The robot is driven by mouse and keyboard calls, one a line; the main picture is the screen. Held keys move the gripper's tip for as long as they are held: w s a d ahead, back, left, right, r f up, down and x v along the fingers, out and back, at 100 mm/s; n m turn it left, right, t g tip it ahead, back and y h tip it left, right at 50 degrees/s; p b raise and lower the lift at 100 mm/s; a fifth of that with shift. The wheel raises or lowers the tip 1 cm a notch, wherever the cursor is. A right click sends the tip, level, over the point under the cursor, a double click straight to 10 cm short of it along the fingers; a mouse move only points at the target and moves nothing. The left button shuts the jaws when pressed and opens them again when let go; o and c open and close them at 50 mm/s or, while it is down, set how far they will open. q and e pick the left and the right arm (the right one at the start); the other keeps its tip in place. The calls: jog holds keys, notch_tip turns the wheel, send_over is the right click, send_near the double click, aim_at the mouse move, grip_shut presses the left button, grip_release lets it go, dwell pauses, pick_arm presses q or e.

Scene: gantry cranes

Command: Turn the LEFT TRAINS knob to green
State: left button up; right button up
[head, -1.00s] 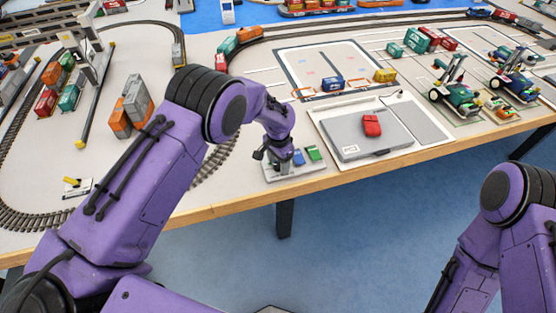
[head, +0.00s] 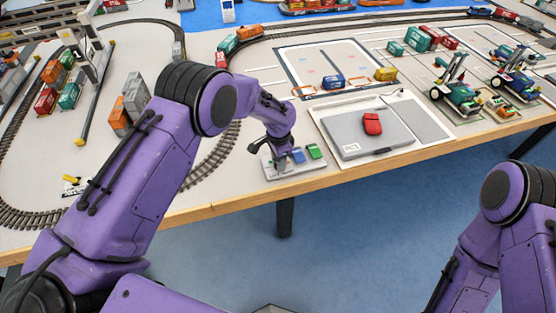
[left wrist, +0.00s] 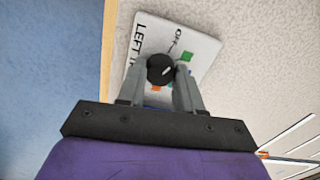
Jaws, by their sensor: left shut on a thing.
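The white control panel (head: 310,166) lies at the table's front edge; in the left wrist view its plate (left wrist: 200,45) shows the partly covered word LEFT and OFF. A round black knob (left wrist: 160,69) stands on it with a short white mark at its right side, pointing roughly up and right. A green patch (left wrist: 186,56) lies up and right of the knob, an orange patch (left wrist: 156,88) below it. My left gripper (left wrist: 161,72) has its fingers shut on the knob; it also shows in the head view (head: 280,163). My right gripper is out of view.
A grey case (head: 350,135) with a red pouch (head: 372,123) lies further right. Curved track (head: 215,160) runs to the left. The table's front edge is close.

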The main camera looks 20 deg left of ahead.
pick_arm(q)
jog(key=m, duration=0.4)
jog(key=shift+m+b, duration=0.3)
dwell(0.3)
jog(key=o, duration=1)
jog(key=shift+o, duration=0.2)
notch_tip(320, 180, up, 10)
jog(key=b, duration=0.2)
jog(key=shift+r, duration=0.25)
